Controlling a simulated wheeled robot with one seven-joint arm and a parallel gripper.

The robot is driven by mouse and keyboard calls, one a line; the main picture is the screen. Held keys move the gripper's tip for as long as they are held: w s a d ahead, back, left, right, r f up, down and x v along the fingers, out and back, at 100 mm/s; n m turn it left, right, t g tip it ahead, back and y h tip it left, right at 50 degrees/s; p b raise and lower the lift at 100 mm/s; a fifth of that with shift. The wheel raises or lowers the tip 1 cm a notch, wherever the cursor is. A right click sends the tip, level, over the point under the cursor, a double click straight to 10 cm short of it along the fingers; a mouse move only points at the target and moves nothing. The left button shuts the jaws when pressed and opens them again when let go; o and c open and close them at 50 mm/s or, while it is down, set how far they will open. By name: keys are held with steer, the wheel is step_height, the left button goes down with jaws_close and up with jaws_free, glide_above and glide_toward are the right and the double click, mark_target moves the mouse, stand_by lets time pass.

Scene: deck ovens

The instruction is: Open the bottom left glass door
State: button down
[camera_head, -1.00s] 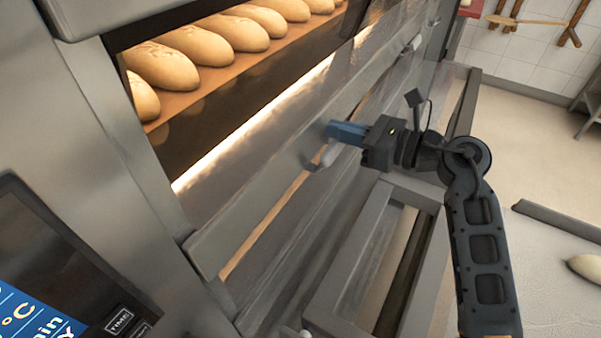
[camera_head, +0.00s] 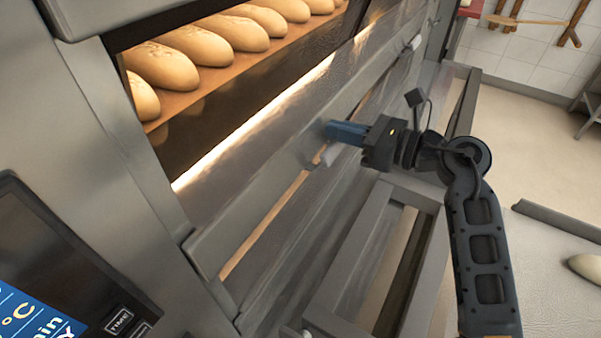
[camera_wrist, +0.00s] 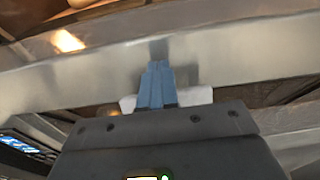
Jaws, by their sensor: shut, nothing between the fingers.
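The glass door (camera_head: 285,112) is a long pane set in a steel frame, with bread lit behind it. Its lower steel rail (camera_head: 245,205) has a thin warm-lit gap beneath it. I cannot tell whether the tips press on the rail.
Several loaves (camera_head: 240,33) lie inside the oven. A control panel (camera_head: 60,280) is at lower left. A steel frame stand (camera_head: 350,270) is below my gripper. Open floor (camera_head: 530,140) lies to the right.

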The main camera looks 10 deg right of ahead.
mark_target(341, 149)
steer(key=shift+f, duration=0.15)
steer(key=shift+s+f+b, duration=0.2)
steer(key=shift+f+b, duration=0.9)
steer(key=shift+f, duration=0.35)
steer(key=shift+w+f+b, duration=0.15)
steer(key=shift+f+b, duration=0.35)
steer(key=shift+f, duration=0.35)
steer(key=shift+s+d+r+p, duration=0.3)
steer(key=shift+d+r, duration=0.05)
steer(key=shift+r, duration=0.1)
steer(key=p+v, duration=0.1)
steer(key=v, duration=0.5)
steer(key=shift+r+p, duration=0.35)
steer(key=shift+r, duration=0.05)
steer(key=shift+s+d, duration=0.1)
